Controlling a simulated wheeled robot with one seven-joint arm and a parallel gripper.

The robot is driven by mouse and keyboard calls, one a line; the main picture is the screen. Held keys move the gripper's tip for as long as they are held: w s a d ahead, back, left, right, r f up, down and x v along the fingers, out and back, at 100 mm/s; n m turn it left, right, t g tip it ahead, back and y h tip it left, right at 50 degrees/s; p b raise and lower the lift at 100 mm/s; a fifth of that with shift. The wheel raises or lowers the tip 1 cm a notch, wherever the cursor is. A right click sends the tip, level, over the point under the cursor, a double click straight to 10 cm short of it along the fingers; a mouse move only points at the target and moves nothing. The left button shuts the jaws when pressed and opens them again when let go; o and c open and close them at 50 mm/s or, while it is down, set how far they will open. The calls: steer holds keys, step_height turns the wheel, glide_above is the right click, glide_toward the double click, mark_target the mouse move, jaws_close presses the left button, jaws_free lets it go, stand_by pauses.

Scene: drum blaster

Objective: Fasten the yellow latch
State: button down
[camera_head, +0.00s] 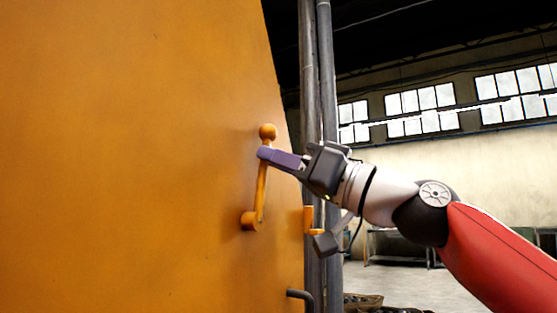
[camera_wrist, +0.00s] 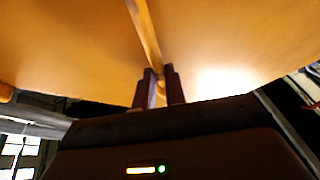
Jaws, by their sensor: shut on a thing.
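The yellow latch (camera_head: 262,192) is a lever on the large orange-yellow panel (camera_head: 130,150). Its pivot is at the lower end and its ball knob (camera_head: 267,131) at the top, and it stands nearly upright, leaning slightly right. My gripper (camera_head: 264,153) reaches in from the right and is shut on the lever just below the knob. In the wrist view the lever (camera_wrist: 145,35) runs down between the two dark fingers (camera_wrist: 160,88). The fingers hide part of the lever.
A small yellow bracket (camera_head: 309,219) sits at the panel's right edge, right of the pivot. Grey vertical pipes (camera_head: 318,90) stand behind that edge. A dark bent rod (camera_head: 302,295) sticks out below. Tables (camera_head: 400,245) stand far back, with open floor around them.

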steer(key=w+m+t, duration=0.1)
steer(key=m, duration=0.1)
steer(key=d+f+m+t+h+b, duration=0.1)
steer(key=m, duration=0.1)
steer(key=w+d+m+t+h, duration=0.1)
steer(key=m, duration=0.2)
steer(key=shift+w+f+b, duration=0.35)
steer(key=shift+f, duration=0.05)
steer(key=f+m+h, duration=0.1)
steer(key=m, duration=0.1)
steer(key=w+d+m+t+h, duration=0.1)
steer(key=m, duration=0.1)
steer(key=w+f+m+t+h, duration=0.1)
steer(key=m, duration=0.1)
steer(key=shift+d+f+m+b, duration=0.3)
steer(key=shift+f+m+b, duration=0.05)
steer(key=shift+m+b, duration=0.05)
steer(key=m, duration=0.1)
steer(key=f+m+h, duration=0.1)
steer(key=m, duration=0.1)
steer(key=f+m+t+h, duration=0.1)
steer(key=shift+w+d+f+m, duration=0.15)
steer(key=shift+w+d+m, duration=0.15)
steer(key=shift+w, duration=0.05)
steer(key=shift+f+m+h+p, duration=0.4)
steer(key=shift+f+m+h, duration=0.3)
steer(key=shift+m, duration=0.5)
steer(key=shift+f+m, duration=0.55)
steer(key=shift+m, duration=0.15)
steer(key=shift+f, duration=0.1)
